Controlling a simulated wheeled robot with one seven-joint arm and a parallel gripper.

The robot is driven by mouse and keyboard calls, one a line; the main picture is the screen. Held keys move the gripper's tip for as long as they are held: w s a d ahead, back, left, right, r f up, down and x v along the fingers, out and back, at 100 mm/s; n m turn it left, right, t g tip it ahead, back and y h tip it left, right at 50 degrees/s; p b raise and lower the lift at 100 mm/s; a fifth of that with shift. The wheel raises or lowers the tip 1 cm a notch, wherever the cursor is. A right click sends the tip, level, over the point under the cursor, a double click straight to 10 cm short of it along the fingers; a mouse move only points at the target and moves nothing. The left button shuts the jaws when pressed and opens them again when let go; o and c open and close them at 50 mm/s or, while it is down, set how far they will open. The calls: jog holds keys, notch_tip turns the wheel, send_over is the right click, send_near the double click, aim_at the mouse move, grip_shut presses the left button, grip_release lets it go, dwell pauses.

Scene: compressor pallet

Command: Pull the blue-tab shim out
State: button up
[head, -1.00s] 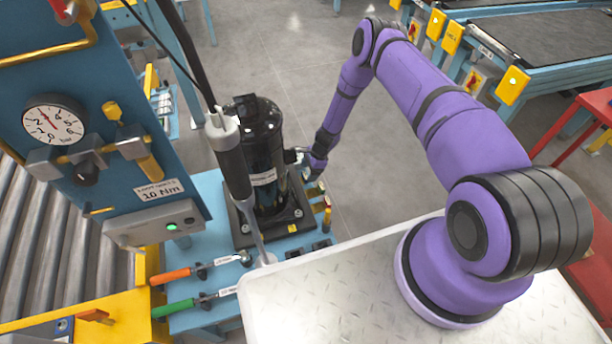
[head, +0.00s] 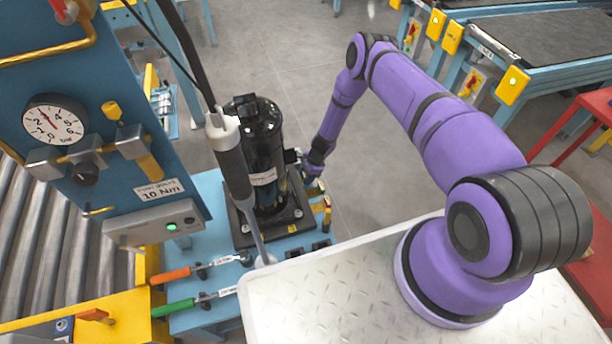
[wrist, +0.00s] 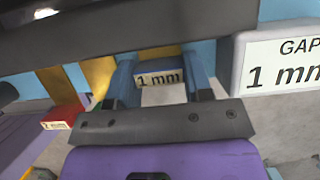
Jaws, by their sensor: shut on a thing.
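The blue-tab shim shows in the wrist view as a small tab with a "1 mm" label (wrist: 160,78), between the two fingers of my gripper (wrist: 160,86). My gripper is shut on it, beside the dark base plate (wrist: 130,25) of the compressor. How much of the shim is under the plate is hidden. In the head view my gripper (head: 309,178) is at the right side of the black compressor (head: 263,150), low near the pallet, and the shim cannot be made out there.
A yellow piece (wrist: 62,92) and a red tab (wrist: 62,117) are left of my gripper in the wrist view. A "GAP 1 mm" sign (wrist: 280,62) stands close on the right. A hanging tool (head: 230,160) is left of the compressor. Open floor (head: 380,185) lies right of the pallet.

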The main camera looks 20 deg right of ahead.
jog(key=d, duration=0.5)
jog(key=o, duration=1.3)
jog(key=shift+a, duration=0.1)
